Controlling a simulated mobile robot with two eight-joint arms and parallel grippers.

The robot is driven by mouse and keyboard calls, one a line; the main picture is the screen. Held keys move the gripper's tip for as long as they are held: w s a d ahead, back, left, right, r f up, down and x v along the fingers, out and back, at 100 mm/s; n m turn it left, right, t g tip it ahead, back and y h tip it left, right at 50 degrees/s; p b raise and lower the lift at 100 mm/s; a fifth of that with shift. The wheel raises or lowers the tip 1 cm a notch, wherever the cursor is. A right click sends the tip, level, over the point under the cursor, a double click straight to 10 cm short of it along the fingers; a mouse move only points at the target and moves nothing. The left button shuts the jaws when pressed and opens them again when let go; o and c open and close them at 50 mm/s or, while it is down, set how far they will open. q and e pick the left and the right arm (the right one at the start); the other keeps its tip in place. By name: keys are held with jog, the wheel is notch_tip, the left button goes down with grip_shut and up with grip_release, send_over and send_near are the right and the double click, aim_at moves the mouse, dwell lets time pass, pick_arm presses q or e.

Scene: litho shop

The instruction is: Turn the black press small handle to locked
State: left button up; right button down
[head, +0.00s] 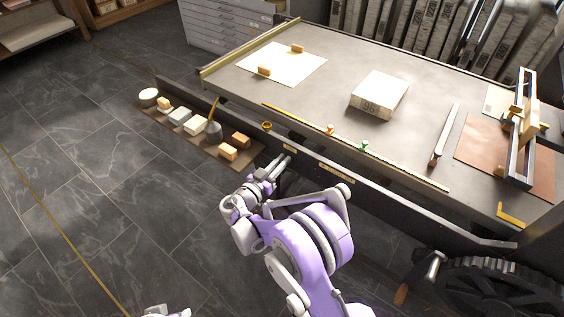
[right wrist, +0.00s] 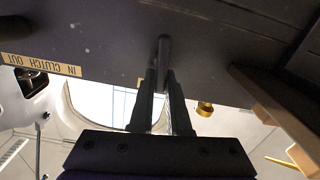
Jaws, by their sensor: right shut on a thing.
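The black press (head: 390,190) has a long flat bed with a dark front rail. My right gripper (head: 286,161) reaches to that rail from below in the head view. In the right wrist view its two dark fingers (right wrist: 162,85) are shut on a thin dark upright handle (right wrist: 163,50) against the dark press side. In the head view the gripper and shadow hide the handle. Whether it stands at locked cannot be read. My left gripper does not clearly show; only a pale part of mine is at the bottom edge.
A clutch label (right wrist: 41,65) and a brass knob (right wrist: 205,108) are near the gripper. A white block (head: 379,96) and a brass-edged frame (head: 521,130) are on the bed. A low tray (head: 150,112) with several blocks is at left. A toothed wheel (head: 500,290) is at lower right.

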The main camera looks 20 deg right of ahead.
jog(key=n, duration=0.4)
jog(key=shift+w+a+f, duration=0.2)
jog(key=shift+w+a, duration=0.1)
jog(key=shift+w+a+f+n+b, duration=0.15)
jog(key=shift+f+n+b, duration=0.2)
jog(key=shift+n, duration=1.7)
jog(key=shift+w+a+f+n+b, duration=0.15)
jog(key=shift+f+n+b, duration=0.25)
jog(key=shift+n, duration=1.7)
jog(key=shift+w+f+n+b, duration=0.2)
jog(key=shift+n+b, duration=0.3)
jog(key=shift+n, duration=1.55)
jog(key=c, duration=0.9)
grip_release()
jog(key=shift+s+a, duration=0.1)
